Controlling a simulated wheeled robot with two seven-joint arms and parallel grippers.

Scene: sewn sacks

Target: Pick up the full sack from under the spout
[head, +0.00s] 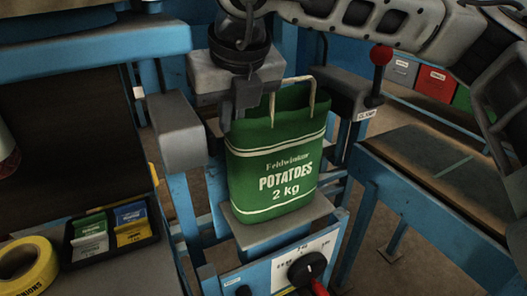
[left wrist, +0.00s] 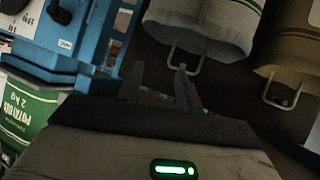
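The full sack is green with white print reading POTATOES 2 kg (head: 275,170). It stands upright on a small grey platform (head: 285,228), its pale handles (head: 309,84) raised. Its printed face also shows, turned, at the left of the left wrist view (left wrist: 27,115). My right gripper (head: 245,108) points down at the sack's upper left corner and hides part of its top edge. Whether its fingers are closed on the cloth is unclear. My left gripper (left wrist: 162,82) shows only in the left wrist view, fingers apart with nothing between them. The spout is not clearly visible.
Grey blocks flank the sack, the left one (head: 178,130) close by. A red-knobbed lever (head: 381,56) stands at the right block, labelled CLAMP. A dial (head: 306,268) sits below. A card tray (head: 110,243) and yellow tape roll (head: 27,266) lie left. A bench (head: 440,180) is at right.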

